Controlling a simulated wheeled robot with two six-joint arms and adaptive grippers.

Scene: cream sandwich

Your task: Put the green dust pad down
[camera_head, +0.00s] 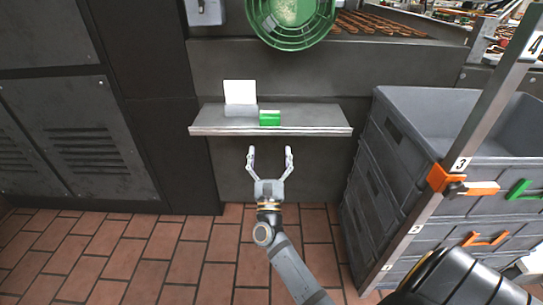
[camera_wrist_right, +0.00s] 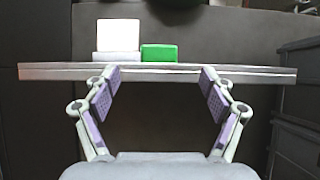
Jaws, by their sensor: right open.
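The green dust pad (camera_head: 270,118) rests on a narrow grey shelf (camera_head: 320,125). It also shows in the right wrist view (camera_wrist_right: 159,54), on the shelf just right of a white block. My right gripper (camera_head: 270,150) is open and empty, in front of the shelf and short of the pad. In the right wrist view its two fingers (camera_wrist_right: 160,78) are spread wide with nothing between them, and the pad is beyond them. My left gripper is not in view.
A white upright card (camera_head: 239,92) stands on the shelf with a pale block at its foot. Stacked grey crates (camera_head: 450,110) stand at the right. The shelf's right part is bare.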

